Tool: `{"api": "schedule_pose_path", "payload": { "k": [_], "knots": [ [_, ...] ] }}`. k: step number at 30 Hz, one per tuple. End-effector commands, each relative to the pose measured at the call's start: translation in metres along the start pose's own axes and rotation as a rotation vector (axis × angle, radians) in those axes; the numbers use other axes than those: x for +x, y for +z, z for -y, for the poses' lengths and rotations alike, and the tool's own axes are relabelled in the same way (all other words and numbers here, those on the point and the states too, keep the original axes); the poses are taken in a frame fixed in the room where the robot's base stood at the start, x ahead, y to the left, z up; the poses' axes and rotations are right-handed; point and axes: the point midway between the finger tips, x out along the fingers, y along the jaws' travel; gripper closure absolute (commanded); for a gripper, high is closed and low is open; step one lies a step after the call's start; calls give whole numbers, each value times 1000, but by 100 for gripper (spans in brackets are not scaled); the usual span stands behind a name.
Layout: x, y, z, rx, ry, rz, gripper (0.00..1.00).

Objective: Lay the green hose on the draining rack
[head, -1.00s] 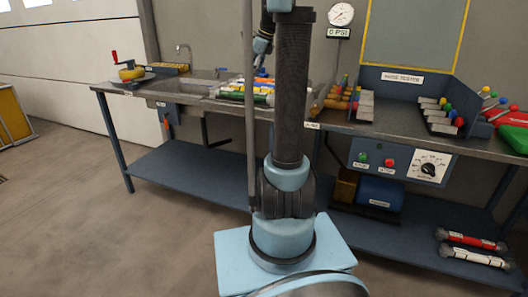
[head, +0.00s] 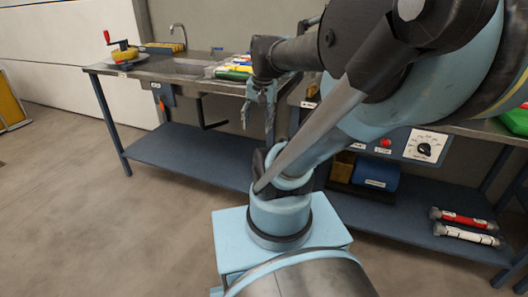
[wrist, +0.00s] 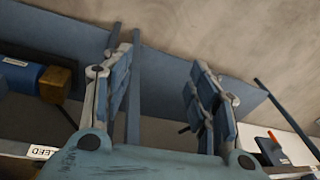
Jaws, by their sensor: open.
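Beside the sink in the head view lies a group of coloured hoses with a green one (head: 234,75) at its front. They seem to lie on a pale rack or tray (head: 209,71); I cannot tell for certain whether it is the draining rack. My gripper (head: 257,120) hangs fingers down in front of the bench's front edge, below the bench top. In the wrist view my gripper (wrist: 160,75) is open, with nothing between its fingers. My arm hides part of the hoses and the bench middle.
The steel bench (head: 150,70) runs behind my gripper, with a blue lower shelf (head: 185,150). A wheel-like tool (head: 122,52) stands at its left end. A green container (head: 514,121) shows at far right.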

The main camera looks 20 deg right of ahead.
Motion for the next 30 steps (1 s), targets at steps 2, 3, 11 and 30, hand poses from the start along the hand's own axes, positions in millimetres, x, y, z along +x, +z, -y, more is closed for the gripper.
{"api": "schedule_pose_path", "payload": {
  "k": [2,3,11,30],
  "knots": [
    [18,23,-14,-123,17,-7,46],
    [25,32,-19,-183,24,-10,46],
    [60,67,-44,-442,60,-18,46],
    [64,70,-46,-476,65,-19,46]
  ]
}}
